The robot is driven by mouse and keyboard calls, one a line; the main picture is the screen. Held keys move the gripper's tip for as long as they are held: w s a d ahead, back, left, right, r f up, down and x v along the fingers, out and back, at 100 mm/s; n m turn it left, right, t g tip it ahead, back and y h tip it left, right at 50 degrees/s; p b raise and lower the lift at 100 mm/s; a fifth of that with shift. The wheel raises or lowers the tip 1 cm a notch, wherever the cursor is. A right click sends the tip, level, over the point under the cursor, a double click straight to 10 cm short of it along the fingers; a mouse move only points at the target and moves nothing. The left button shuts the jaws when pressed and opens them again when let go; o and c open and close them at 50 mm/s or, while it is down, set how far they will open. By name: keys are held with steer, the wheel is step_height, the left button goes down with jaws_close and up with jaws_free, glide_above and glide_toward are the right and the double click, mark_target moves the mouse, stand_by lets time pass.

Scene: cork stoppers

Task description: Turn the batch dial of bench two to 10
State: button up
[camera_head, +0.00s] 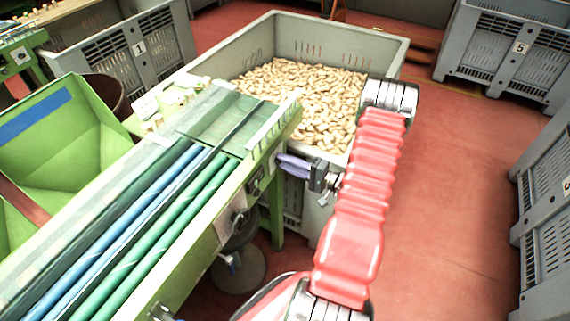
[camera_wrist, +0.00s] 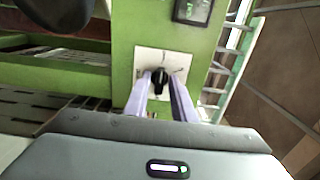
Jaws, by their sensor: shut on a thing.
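The batch dial shows in the wrist view as a black knob (camera_wrist: 159,77) on a white square plate (camera_wrist: 148,58) on the green side of the bench (camera_head: 200,262). My gripper (camera_wrist: 160,90) is shut on the knob, with one pale purple finger on either side of it. In the head view my gripper (camera_head: 282,163) reaches the bench's side near its far end, and the knob there is hidden. The marks on the plate are too small to read. No bench number is legible.
A grey crate full of corks (camera_head: 398,48) stands beyond the bench end, close to my arm. A green hopper (camera_head: 60,130) is at left. Grey crates marked 1 (camera_head: 150,62) and 5 (camera_head: 505,60) stand farther off. Red floor (camera_head: 450,200) at right is clear.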

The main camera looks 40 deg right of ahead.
steer(key=shift+a+f, duration=0.1)
steer(key=shift+a, duration=0.1)
steer(key=shift+d, duration=0.2)
steer(key=shift+d+m, duration=0.1)
steer(key=shift+m, duration=0.3)
jaws_close()
steer(key=m, duration=2.3)
steer(key=shift+s+f, duration=0.1)
steer(key=shift+f, duration=0.05)
steer(key=shift+a, duration=0.2)
steer(key=o, duration=0.7)
jaws_free()
steer(key=shift+o, duration=0.2)
steer(key=shift+d, duration=0.1)
